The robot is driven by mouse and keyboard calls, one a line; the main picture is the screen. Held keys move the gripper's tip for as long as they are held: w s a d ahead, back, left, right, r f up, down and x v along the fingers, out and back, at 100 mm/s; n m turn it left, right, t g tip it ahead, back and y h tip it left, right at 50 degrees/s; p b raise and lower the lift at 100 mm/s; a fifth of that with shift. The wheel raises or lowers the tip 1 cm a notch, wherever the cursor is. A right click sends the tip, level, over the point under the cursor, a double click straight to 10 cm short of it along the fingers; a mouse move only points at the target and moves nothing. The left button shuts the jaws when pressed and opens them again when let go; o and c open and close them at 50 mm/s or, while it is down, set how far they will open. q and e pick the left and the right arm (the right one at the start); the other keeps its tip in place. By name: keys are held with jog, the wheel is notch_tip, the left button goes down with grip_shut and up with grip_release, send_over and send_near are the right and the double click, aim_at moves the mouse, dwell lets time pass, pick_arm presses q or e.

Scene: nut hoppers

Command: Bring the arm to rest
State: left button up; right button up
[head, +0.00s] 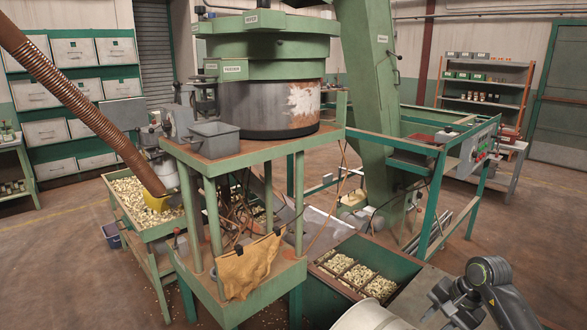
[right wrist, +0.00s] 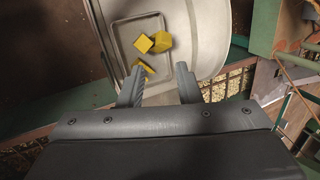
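My right arm (head: 500,295) reaches in at the bottom right of the head view. Its gripper (head: 440,302) is beside a pale rounded container (head: 370,317), which is cut off by the bottom edge. In the right wrist view the gripper (right wrist: 160,82) is open, its two dark fingers apart with nothing seen held between them. Beyond the fingertips is a pale container (right wrist: 205,30) with a few yellow blocks (right wrist: 144,43) on its floor. One block partly shows close to the left fingertip. My left gripper is not in view.
A green hopper machine (head: 265,65) stands on a green-legged table (head: 245,155) at the centre. A compartmented crate of pale nuts (head: 357,275) lies left of my right gripper. A nut-filled trough (head: 150,210) is at left. Brown floor is open at far right.

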jog(key=a+r+m+t+y, duration=0.2)
jog(key=a+m+t+y, duration=0.3)
jog(key=a, duration=0.6)
notch_tip(320, 180, up, 10)
jog(key=s+a+m+t+y, duration=0.1)
jog(key=s+m+t+y, duration=0.1)
jog(key=m+t, duration=1.1)
jog(key=s+d+f+m+g+h, duration=0.2)
jog(key=s+d+f+m+h, duration=0.3)
jog(key=m, duration=0.6)
jog(key=s+d+f+m+g+h, duration=0.1)
jog(key=s+d+m+g+h, duration=0.15)
jog(key=m+h, duration=0.6)
jog(key=s+d+f+m+g+h, duration=0.25)
jog(key=s+d+m, duration=0.25)
jog(key=m, duration=0.9)
jog(key=s+a+f+m+g+y, duration=0.2)
jog(key=s+a+f+m+g, duration=0.15)
jog(key=s, duration=0.25)
jog(key=s+a+f+m+g+y, duration=0.1)
jog(key=s+a+f+m+g, duration=0.15)
jog(key=s+f, duration=0.35)
jog(key=s+a+f+m+g+y, duration=0.2)
jog(key=s+f+m+g, duration=0.15)
jog(key=s, duration=0.35)
notch_tip(320, 180, down, 24)
jog(key=d+g, duration=0.2)
jog(key=s+a+f+g, duration=0.1)
jog(key=s+f, duration=1.4)
jog(key=f, duration=0.1)
